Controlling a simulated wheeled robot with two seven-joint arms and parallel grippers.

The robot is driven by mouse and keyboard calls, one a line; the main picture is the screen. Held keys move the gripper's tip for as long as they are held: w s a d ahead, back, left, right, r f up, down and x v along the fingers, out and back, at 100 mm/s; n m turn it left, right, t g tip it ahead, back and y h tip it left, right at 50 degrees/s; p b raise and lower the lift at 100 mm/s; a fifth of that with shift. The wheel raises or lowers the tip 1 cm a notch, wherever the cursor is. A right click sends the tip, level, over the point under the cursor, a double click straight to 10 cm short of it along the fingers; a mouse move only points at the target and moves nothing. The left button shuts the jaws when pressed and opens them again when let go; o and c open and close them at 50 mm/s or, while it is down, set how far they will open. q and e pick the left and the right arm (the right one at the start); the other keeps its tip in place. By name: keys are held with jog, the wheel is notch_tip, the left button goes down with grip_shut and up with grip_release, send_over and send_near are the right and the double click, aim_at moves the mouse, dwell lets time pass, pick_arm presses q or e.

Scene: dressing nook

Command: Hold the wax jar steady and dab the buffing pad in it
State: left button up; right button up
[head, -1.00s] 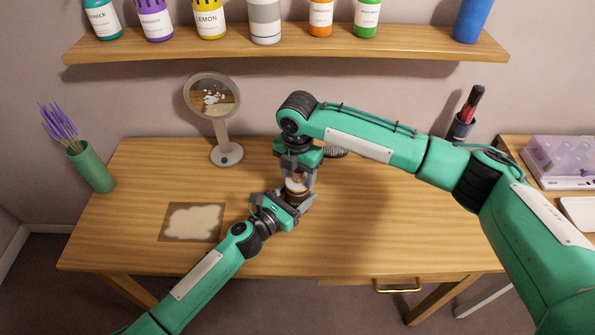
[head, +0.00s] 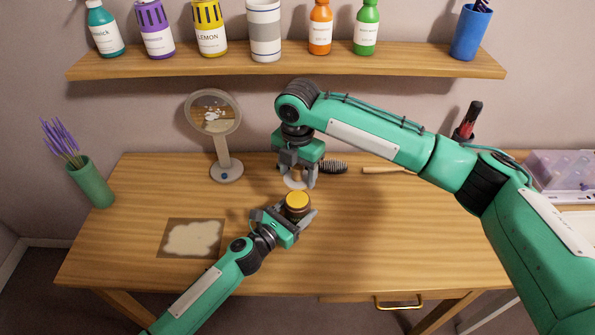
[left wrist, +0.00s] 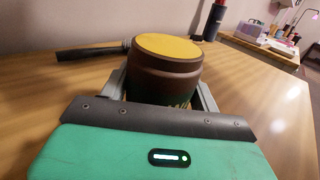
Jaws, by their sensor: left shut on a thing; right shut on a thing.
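The wax jar (head: 297,208) is a small brown jar with yellow wax showing at its top. It stands on the wooden table. My left gripper (head: 299,215) is shut around the jar from the lower left; in the left wrist view the jar (left wrist: 165,75) sits upright between its fingers. The buffing pad (head: 295,182) is a small pale disc, partly hidden by the fingers. My right gripper (head: 297,175) points down, shut on the pad, and holds it behind and above the jar, apart from it.
A round mirror (head: 214,112) and a mat with a pale patch (head: 192,238) are at the left. A dark brush (head: 333,167) lies behind my right gripper. A green vase (head: 92,183) stands at the far left. A shelf (head: 290,62) with bottles runs above. The table's right front is clear.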

dwell(0.4)
pick_arm(q)
jog(key=o, duration=1.2)
jog(key=shift+o, duration=0.2)
